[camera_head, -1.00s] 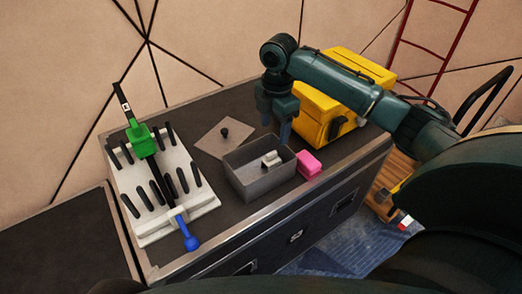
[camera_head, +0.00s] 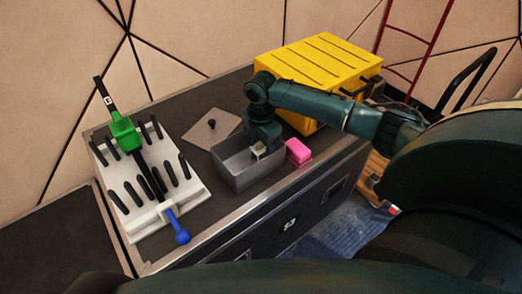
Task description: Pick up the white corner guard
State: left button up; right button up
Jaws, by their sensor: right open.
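The white corner guard (camera_head: 258,150) is a small pale piece inside the open grey box (camera_head: 247,180) on the dark cabinet top. My right gripper (camera_head: 264,148) points down into the right part of the box, right at the corner guard, and partly hides it. Its jaws are open, and the fingertips are too small and dark to tell whether they touch the piece. My left gripper is out of view.
A pink block (camera_head: 299,151) sits just right of the box. A yellow case (camera_head: 318,70) stands behind my right arm. A grey plate with a black knob (camera_head: 212,127) lies behind the box. A white rack with black pegs (camera_head: 190,195) and a green clamp (camera_head: 124,132) stands left.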

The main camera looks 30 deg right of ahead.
jog(key=shift+f, duration=0.4)
jog(key=shift+c, duration=0.2)
jog(key=c, duration=1)
